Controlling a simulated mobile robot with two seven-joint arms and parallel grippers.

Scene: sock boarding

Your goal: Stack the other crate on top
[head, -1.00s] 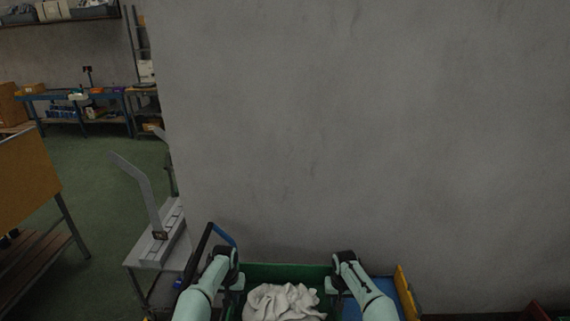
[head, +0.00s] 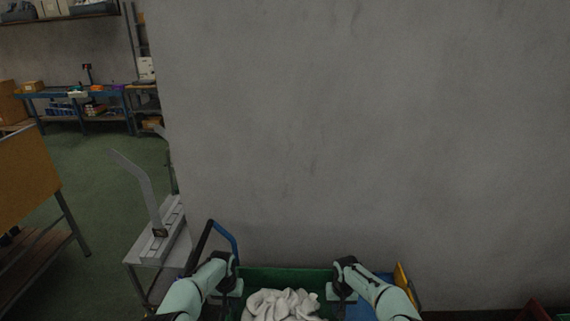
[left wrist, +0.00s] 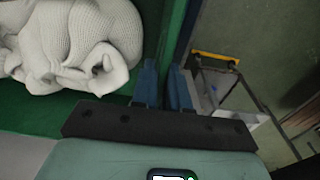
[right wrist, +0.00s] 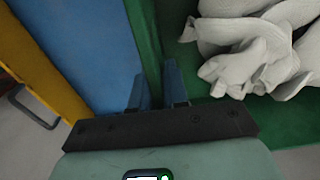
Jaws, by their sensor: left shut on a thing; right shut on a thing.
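A green crate (head: 285,274) holds a heap of white socks (head: 280,304) and shows at the bottom of the head view. My left gripper (head: 236,283) is shut on its left wall; the wall between the fingers shows in the left wrist view (left wrist: 167,88). My right gripper (head: 342,284) is shut on its right wall, which also shows between the fingers in the right wrist view (right wrist: 160,90). The crate's near side and underside are out of view. I cannot tell whether it rests on anything, and no second crate can be made out clearly.
A blue surface with a yellow edge piece (head: 403,284) lies right of the crate. A dark and blue bar frame (head: 212,236) stands at its left. A grey stand (head: 158,245) is further left. The grey wall (head: 360,130) rises close behind. Green floor is open at left.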

